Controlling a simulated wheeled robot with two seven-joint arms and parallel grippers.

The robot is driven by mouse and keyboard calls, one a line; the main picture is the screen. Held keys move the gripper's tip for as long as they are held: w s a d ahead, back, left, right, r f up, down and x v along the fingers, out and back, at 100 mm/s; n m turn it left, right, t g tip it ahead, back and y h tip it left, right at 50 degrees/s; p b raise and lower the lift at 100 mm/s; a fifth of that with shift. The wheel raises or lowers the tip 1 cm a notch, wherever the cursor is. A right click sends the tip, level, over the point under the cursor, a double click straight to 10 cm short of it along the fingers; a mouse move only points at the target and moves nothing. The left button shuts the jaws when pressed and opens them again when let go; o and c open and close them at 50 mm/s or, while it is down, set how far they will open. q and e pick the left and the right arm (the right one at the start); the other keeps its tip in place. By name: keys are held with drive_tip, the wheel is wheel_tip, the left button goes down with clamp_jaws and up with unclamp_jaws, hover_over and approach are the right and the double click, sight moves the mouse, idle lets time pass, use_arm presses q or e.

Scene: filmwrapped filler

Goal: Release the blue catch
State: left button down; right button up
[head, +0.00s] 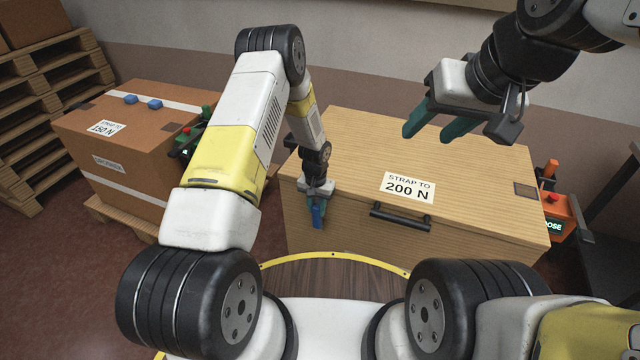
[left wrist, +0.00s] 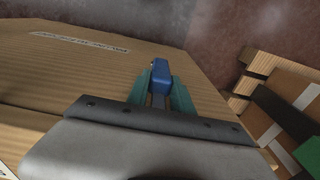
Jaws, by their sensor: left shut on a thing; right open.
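The blue catch (head: 318,217) is on the front left part of the large wood-grain box (head: 345,145). My left gripper (head: 317,200) reaches down to it and is shut on it. In the left wrist view, the blue catch (left wrist: 160,72) sits between the two teal fingers of my left gripper (left wrist: 160,90). The fingers hide part of the catch, and I cannot tell how it is joined to the box. My right gripper (head: 436,124) is open and empty, raised above the box's rear part.
The box bears a "STRAP TO 200 N" label (head: 408,188) and a black handle (head: 400,217). An orange device (head: 557,215) stands at its right. A brown carton (head: 130,140) with blue pieces (head: 143,102) stands on a pallet at left. Stacked pallets (head: 40,100) are behind it.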

sight(313, 216)
use_arm(q)
drive_tip(key=s+t, duration=0.2)
drive_tip(key=s+a, duration=0.1)
drive_tip(key=shift+f+t+h, duration=0.35)
drive_tip(key=shift+t+h, duration=0.05)
drive_tip(key=shift+s+a+f+t+h, duration=0.3)
drive_tip(key=shift+s+f+t, duration=0.1)
drive_tip(key=shift+s+t, duration=0.35)
drive_tip(key=shift+s+a+f+t+h, duration=0.15)
drive_tip(key=shift+s+f+t+h, duration=0.3)
drive_tip(key=shift+t, duration=0.5)
drive_tip(key=shift+s, duration=0.1)
